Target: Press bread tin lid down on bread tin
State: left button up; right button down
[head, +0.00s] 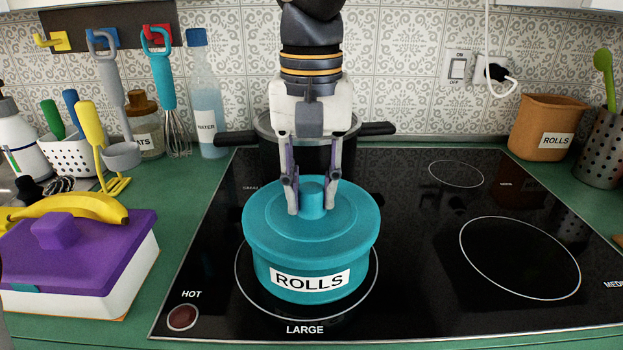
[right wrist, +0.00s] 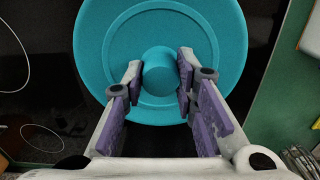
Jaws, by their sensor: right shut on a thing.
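The bread tin (head: 358,268) is a round teal tin with a white ROLLS label, standing on the large front-left hob ring. The teal bread tin lid (head: 265,213) lies level over its top, its rim overhanging the tin wall. I cannot tell whether it is fully seated. My right gripper (head: 312,203) reaches down from above and is shut on the lid's round knob. In the right wrist view the lid (right wrist: 220,30) shows from above, its knob (right wrist: 160,75) between the purple-padded fingers; it hides the tin there. My left gripper is not in view.
A dark pot (head: 262,128) with side handles stands behind the tin. A white box with a purple lid (head: 90,262) and bananas (head: 75,207) stand left; hanging utensils and a water bottle (head: 208,110) are behind. A brown ROLLS pot (head: 540,115) stands back right. The hob's right side is clear.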

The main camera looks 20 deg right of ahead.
aim_at(311, 187)
jog(key=shift+f, duration=0.2)
dwell(0.3)
jog(key=c, duration=1.2)
grip_release()
jog(key=shift+c, duration=0.4)
jog(key=shift+c, duration=1)
jog(key=shift+r, duration=3.5)
